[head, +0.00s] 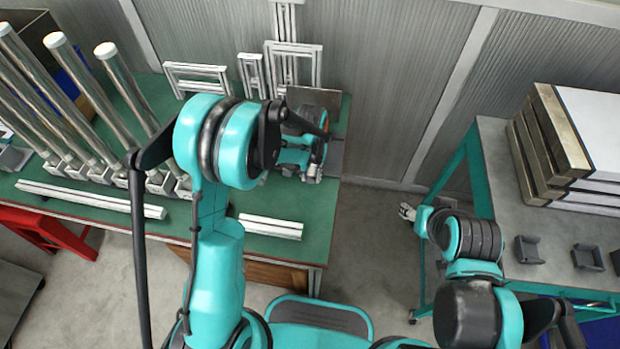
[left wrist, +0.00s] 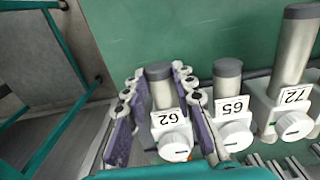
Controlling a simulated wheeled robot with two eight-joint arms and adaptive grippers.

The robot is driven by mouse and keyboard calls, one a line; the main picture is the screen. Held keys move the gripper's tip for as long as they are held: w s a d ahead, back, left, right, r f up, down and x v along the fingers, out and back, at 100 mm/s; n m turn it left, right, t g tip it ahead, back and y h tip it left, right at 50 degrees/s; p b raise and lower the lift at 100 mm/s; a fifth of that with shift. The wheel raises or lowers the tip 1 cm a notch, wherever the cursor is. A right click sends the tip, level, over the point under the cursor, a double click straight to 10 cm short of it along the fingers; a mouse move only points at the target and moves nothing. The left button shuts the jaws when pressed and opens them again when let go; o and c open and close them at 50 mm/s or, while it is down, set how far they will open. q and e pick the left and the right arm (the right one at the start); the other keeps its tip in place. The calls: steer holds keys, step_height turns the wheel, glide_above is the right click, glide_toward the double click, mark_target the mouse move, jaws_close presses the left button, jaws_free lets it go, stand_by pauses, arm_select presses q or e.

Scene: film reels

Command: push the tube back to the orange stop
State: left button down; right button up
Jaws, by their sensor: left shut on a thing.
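In the left wrist view a short grey tube (left wrist: 160,92) with a dark end stands in a white holder labelled 62 (left wrist: 172,121). My left gripper (left wrist: 156,82) has one finger on each side of this tube and is shut on it; the exact contact is hard to see. In the head view my left gripper (head: 305,155) is at the right end of the green bench, partly hidden by my arm. A tiny orange spot (left wrist: 189,156) shows below the holder's knob; I cannot tell whether it is the stop.
Grey tubes in holders labelled 65 (left wrist: 232,105) and 72 (left wrist: 295,100) stand close to the right of the fingers. Long silver tubes (head: 128,92) rise at the left of the green bench (head: 310,215). A grey table (head: 490,160) with stacked cases stands at right.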

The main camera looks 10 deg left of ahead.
arm_select(q)
steer(key=w, duration=0.3)
steer(key=c, duration=1.2)
jaws_free()
step_height(320, 180, up, 12)
